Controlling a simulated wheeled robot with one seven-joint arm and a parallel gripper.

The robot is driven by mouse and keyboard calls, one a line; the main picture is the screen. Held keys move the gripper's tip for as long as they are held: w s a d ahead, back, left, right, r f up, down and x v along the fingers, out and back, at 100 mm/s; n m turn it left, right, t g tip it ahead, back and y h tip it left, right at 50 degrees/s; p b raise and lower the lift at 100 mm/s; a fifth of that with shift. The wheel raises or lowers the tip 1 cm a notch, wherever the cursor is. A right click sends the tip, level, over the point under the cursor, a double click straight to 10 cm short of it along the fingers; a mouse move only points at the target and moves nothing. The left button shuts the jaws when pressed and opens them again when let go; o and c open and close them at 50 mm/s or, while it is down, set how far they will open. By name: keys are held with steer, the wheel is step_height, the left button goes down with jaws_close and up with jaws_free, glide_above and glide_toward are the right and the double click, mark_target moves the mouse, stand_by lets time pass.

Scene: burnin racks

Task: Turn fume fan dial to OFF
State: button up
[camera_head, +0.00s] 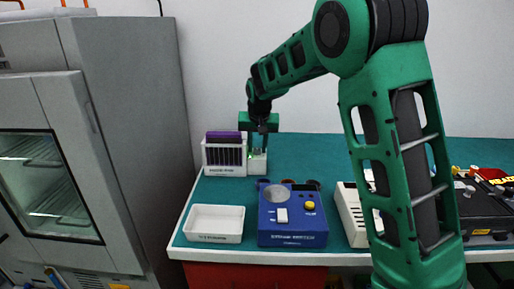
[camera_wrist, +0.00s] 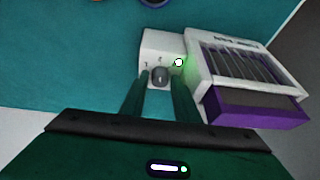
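The dial (camera_wrist: 159,76) is a small dark grey knob on a white box (camera_wrist: 157,42) with small dark marks beside it. A green-lit lamp (camera_wrist: 179,62) glows on the same box. In the wrist view my gripper (camera_wrist: 160,82) has its two green fingers apart, one on each side of the knob. Whether they touch it I cannot tell. In the head view my gripper (camera_head: 258,143) points down over the white box (camera_head: 257,165) at the back left of the table. The dial's pointer direction is too small to read.
A white rack with purple-topped contents (camera_head: 225,171) stands right beside the box. On the teal table (camera_head: 345,150) are a white tray (camera_head: 215,208), a blue device with a yellow knob (camera_head: 292,240) and black equipment (camera_head: 486,210). A grey cabinet (camera_head: 130,120) stands left.

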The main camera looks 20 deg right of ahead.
jaws_close()
steer(key=shift+d, duration=0.2)
steer(key=shift+a, duration=0.15)
